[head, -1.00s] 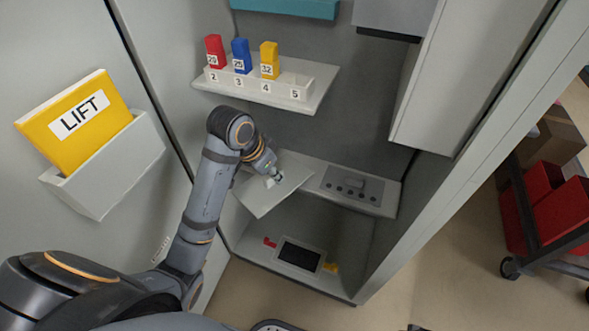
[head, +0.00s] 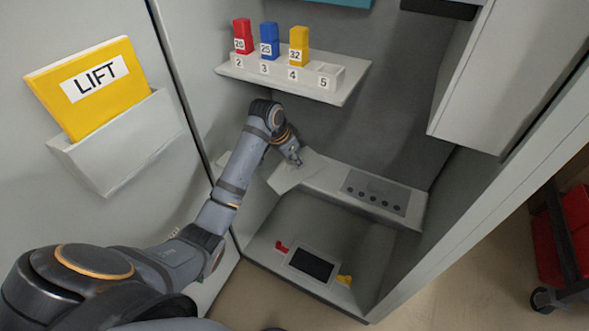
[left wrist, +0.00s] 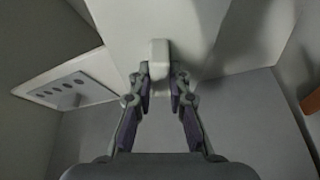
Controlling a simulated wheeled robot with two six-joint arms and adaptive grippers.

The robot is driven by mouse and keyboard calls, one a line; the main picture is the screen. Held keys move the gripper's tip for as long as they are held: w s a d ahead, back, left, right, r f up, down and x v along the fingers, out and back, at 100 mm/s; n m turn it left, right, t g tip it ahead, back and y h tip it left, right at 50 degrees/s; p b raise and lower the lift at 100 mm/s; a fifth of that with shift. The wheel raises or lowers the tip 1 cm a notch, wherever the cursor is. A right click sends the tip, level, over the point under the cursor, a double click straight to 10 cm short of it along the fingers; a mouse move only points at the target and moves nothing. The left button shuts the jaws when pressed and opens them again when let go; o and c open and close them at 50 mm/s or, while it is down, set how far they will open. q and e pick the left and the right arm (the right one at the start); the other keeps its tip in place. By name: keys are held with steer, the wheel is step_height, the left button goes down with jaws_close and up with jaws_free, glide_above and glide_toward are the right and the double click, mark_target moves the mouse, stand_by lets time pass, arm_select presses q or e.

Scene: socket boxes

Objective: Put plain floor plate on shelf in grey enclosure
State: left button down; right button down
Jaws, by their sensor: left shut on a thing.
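The plain floor plate (head: 286,178) is a flat, pale grey plate at the left end of the middle shelf (head: 325,177) in the grey enclosure. I cannot tell whether it rests flat on the shelf or is slightly above it. My left gripper (head: 296,160) is shut on the plate's pale knob. In the left wrist view the plate (left wrist: 150,20) fills the top middle, with its knob between the fingertips (left wrist: 160,80). A darker plate with several round holes (head: 375,193) lies on the shelf to the right. My right gripper is not in view.
An upper shelf (head: 345,90) holds numbered red, blue and yellow blocks above my left forearm. The enclosure's lower floor carries a dark-screened device (head: 311,264) and small red and yellow pieces. A yellow LIFT binder (head: 85,85) sits in a wall pocket on the left.

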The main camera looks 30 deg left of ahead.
mark_target(291, 163)
arm_select(q)
step_height(291, 163, down, 3)
steer(key=shift+r, duration=0.1)
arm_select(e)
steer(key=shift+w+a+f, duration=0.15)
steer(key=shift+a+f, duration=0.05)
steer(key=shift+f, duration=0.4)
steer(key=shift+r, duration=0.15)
arm_select(q)
steer(key=c, duration=1.3)
jaws_free()
